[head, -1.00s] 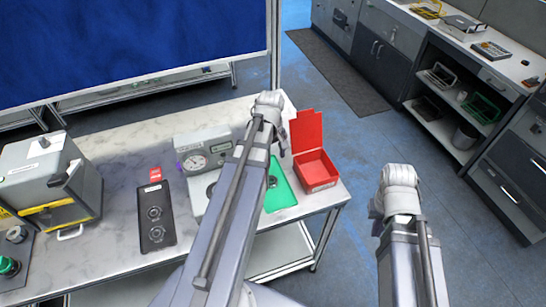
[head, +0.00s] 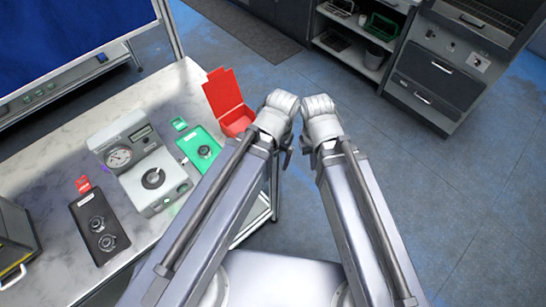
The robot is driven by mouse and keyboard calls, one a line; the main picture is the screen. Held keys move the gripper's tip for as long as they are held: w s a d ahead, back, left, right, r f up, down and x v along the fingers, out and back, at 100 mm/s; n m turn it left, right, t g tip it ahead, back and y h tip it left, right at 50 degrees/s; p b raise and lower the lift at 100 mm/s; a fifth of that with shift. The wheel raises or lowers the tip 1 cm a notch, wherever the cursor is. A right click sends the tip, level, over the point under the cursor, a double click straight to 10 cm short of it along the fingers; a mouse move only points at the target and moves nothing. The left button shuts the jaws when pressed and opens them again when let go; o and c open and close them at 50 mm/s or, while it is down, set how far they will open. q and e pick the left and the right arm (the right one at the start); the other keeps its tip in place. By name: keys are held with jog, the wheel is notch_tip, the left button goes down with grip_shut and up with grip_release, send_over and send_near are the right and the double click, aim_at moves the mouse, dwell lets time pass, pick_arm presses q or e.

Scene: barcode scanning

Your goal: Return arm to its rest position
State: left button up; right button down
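My two arms rise from the bottom of the head view, with their wrists close together near the middle. My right gripper (head: 306,142) is mostly hidden by its pale wrist and arm; only a small dark part shows. My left gripper (head: 286,152) is also mostly hidden behind its wrist, to the right of the red box. I cannot see the fingers of either gripper clearly, and no held object shows.
A marble-topped table (head: 165,92) on the left holds an open red box (head: 225,92), a green tray (head: 190,149), a gauge device (head: 141,161) and a black tray (head: 93,245). Grey cabinets (head: 440,72) stand at the back right. The blue-grey floor at right is clear.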

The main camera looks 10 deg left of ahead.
dwell(0.3)
notch_tip(320, 180, down, 6)
jog(key=b, duration=0.6)
